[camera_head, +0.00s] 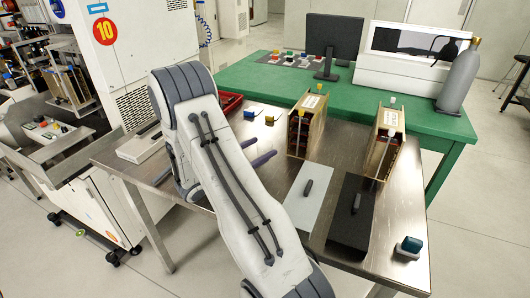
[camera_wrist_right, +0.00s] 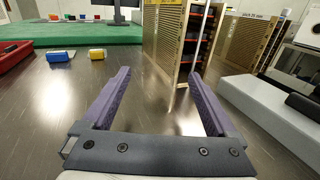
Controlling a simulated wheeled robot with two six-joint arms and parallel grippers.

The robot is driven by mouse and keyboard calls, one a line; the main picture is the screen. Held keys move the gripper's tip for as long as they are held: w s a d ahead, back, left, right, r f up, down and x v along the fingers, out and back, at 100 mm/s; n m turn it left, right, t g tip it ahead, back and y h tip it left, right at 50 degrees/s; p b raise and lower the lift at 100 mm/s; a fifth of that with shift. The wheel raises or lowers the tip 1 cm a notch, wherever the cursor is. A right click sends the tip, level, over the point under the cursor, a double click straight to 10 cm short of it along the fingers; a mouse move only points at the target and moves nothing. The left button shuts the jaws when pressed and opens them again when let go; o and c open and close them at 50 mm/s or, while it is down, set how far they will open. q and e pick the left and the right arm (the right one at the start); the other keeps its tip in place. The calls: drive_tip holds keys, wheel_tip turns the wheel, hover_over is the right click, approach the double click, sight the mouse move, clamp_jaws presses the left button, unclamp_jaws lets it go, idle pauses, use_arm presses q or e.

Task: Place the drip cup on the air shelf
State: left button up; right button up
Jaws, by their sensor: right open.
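My right gripper (camera_head: 267,146) is open and empty, low over the steel table; its two purple fingers also show wide apart in the right wrist view (camera_wrist_right: 159,73). Two wooden shelf units stand beyond it, a left one (camera_head: 305,124) and a right one (camera_head: 385,143). Both show in the wrist view, the nearer (camera_wrist_right: 165,40) and the farther (camera_wrist_right: 244,42). I cannot tell which is the air shelf. A small blue piece (camera_head: 249,115) and a small yellow one (camera_head: 270,118) lie left of the shelves. I cannot identify the drip cup. My left gripper is out of view.
A grey plate (camera_head: 294,208) and a black plate (camera_head: 344,232), each with a handle, lie in front of the shelves. A red tray (camera_head: 229,102) lies at the back left. A green bench (camera_head: 262,82) stands behind.

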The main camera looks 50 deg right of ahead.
drive_tip(key=shift+c, duration=0.3)
clamp_jaws()
